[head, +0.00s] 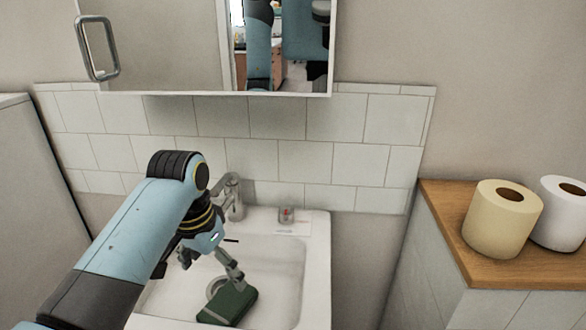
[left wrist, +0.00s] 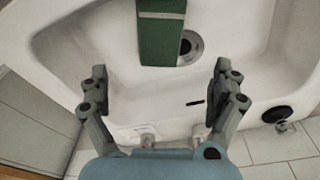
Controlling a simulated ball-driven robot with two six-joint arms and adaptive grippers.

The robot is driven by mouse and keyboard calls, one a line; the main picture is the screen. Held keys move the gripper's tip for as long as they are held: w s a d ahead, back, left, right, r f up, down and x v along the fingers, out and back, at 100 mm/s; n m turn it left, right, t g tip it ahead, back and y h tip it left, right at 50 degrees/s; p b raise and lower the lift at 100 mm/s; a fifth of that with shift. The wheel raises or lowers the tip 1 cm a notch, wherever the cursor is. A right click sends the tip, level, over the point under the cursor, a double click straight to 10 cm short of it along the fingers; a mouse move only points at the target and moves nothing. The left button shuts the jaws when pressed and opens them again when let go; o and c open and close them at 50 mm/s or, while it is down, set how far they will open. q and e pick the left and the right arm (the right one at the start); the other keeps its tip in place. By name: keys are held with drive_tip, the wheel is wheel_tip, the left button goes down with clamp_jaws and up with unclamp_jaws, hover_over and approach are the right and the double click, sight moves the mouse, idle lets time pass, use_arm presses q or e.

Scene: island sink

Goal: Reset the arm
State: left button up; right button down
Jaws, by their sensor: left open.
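My left arm reaches in from the left in the head view, and its gripper (head: 213,268) is over the white sink basin (head: 280,260). In the left wrist view the two fingers of this gripper (left wrist: 160,78) stand wide apart with nothing between them. A dark green block (head: 228,304) lies in the basin beside the drain, close to one fingertip in the head view. In the left wrist view the green block (left wrist: 162,40) lies beyond the fingertips, apart from them, with a pale band across it. My right gripper is not in view.
A faucet (head: 234,198) stands at the back of the sink. A mirrored cabinet (head: 160,45) with a handle hangs above. Two paper rolls (head: 502,220) stand on a wooden counter (head: 520,266) at the right. A grey panel (head: 40,200) borders the left.

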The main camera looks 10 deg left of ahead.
use_arm(q)
drive_tip(key=shift+n+t+y, duration=0.5)
drive_tip(key=shift+n, duration=0.4)
drive_tip(key=s+a, duration=0.1)
drive_tip(key=s, duration=0.3)
drive_tip(key=s+a, duration=0.2)
drive_tip(key=s, duration=0.2)
drive_tip(key=s+a, duration=0.1)
drive_tip(key=s, duration=0.4)
drive_tip(key=shift+a, duration=0.25)
drive_tip(key=s+a+r+n+t, duration=0.1)
drive_tip(key=s+r, duration=0.6)
drive_tip(key=s, duration=0.5)
wheel_tip(320, 180, down, 29)
drive_tip(key=s+a+g+b, duration=0.1)
drive_tip(key=a+b, duration=0.1)
drive_tip(key=b, duration=0.2)
drive_tip(key=s+a+f+g+b, duration=0.1)
drive_tip(key=s+f+b, duration=0.3)
drive_tip(key=s+f, duration=1.5)
wheel_tip(320, 180, down, 3)
drive_tip(key=shift+a+r+n, duration=0.1)
drive_tip(key=shift+a+n, duration=0.2)
drive_tip(key=shift+s, duration=0.1)
